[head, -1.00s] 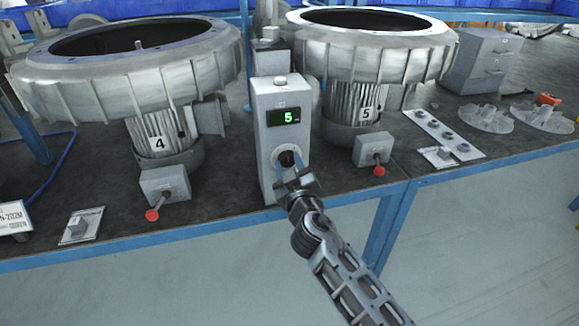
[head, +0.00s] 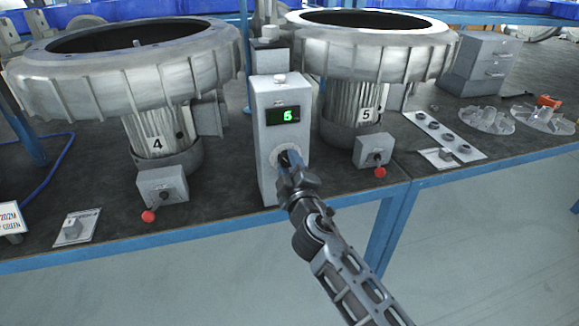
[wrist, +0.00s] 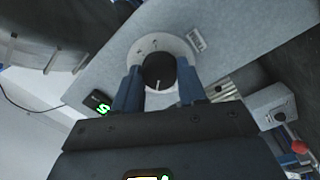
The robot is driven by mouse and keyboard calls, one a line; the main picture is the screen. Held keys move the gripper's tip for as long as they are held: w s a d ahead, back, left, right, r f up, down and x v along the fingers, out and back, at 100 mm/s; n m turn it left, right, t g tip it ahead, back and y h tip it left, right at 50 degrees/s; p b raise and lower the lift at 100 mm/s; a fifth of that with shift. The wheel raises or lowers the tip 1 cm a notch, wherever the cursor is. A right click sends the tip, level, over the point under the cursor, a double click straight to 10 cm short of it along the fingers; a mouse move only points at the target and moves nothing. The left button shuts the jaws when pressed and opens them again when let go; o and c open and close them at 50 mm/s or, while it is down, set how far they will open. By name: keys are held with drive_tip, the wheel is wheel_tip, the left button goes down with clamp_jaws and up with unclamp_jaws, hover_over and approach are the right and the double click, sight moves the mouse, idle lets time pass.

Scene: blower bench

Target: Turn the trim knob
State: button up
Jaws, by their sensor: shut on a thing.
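The trim knob is a round black knob with a white pointer line; in the wrist view the knob (wrist: 158,70) sits on a pale round dial plate (wrist: 170,47) between my two blue fingers. My gripper (wrist: 157,82) is shut on it. In the head view my gripper (head: 289,163) reaches the front of a grey control box (head: 268,145) and hides most of the knob. The box's green display (head: 283,115) appears to read 6 in the head view. The display also shows tilted in the wrist view (wrist: 99,103).
Blower 4 (head: 130,85) and blower 5 (head: 372,60) stand either side of the box. Small boxes with red-tipped levers stand left (head: 162,186) and right (head: 373,150). A grey drawer cabinet (head: 483,63) and finned discs (head: 486,119) lie at right.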

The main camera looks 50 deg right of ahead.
idle(0.5)
drive_tip(key=o, duration=1.1)
drive_tip(key=shift+c, duration=0.2)
drive_tip(key=shift+s+a+f, duration=0.15)
drive_tip(key=shift+s+a, duration=0.15)
drive_tip(key=shift+s, duration=0.05)
drive_tip(key=b+v, duration=0.2)
drive_tip(key=v, duration=0.5)
